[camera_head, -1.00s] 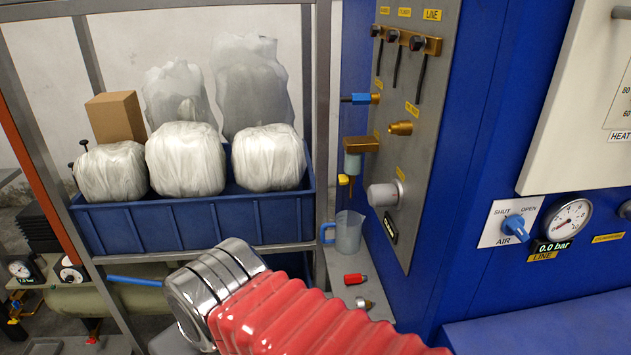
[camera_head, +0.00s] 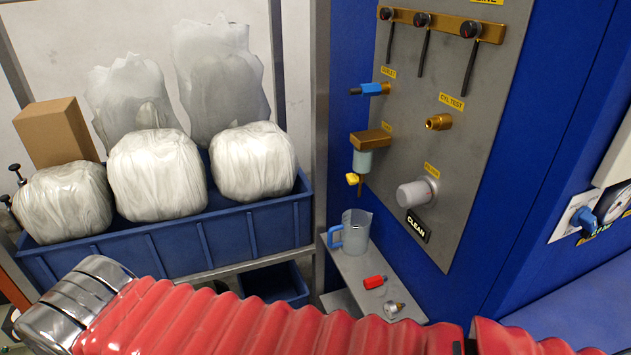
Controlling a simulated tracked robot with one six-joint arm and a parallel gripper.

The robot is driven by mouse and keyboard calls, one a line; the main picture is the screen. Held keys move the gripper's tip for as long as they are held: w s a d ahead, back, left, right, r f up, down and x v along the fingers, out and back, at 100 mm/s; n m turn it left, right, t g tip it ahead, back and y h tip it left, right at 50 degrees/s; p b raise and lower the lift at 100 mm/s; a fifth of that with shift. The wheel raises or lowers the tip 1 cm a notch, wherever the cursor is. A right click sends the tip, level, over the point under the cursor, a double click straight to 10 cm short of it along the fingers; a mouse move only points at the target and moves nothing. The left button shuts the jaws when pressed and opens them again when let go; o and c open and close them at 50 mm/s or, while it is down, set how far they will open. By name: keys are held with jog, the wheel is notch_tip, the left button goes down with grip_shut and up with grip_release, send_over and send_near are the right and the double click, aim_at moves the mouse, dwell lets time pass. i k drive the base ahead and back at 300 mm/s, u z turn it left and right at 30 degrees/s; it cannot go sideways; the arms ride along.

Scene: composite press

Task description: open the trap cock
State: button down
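The trap is a brass-topped unit with a clear grey bowl (camera_head: 362,160) on the grey panel, left of centre. A small yellow handle (camera_head: 352,179), which looks like the trap cock, sits at the bowl's lower end beside a short brass stem. I cannot tell from its angle whether the cock is open or shut. My arm, in red bellows with a chrome joint at its left end, crosses the bottom of the view. My gripper is not in view. Nothing of mine touches the trap.
A clear jug (camera_head: 357,232) with a blue handle stands on a narrow grey shelf (camera_head: 352,268) below the trap. A red fitting (camera_head: 374,282) and a small gauge (camera_head: 394,309) lie on it. A blue bin (camera_head: 170,249) of wrapped bundles stands left. A grey post (camera_head: 319,130) stands between.

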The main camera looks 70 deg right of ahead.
aim_at(352, 179)
jog(key=z, duration=0.4)
jog(key=i, duration=0.85)
jog(key=z, duration=0.6)
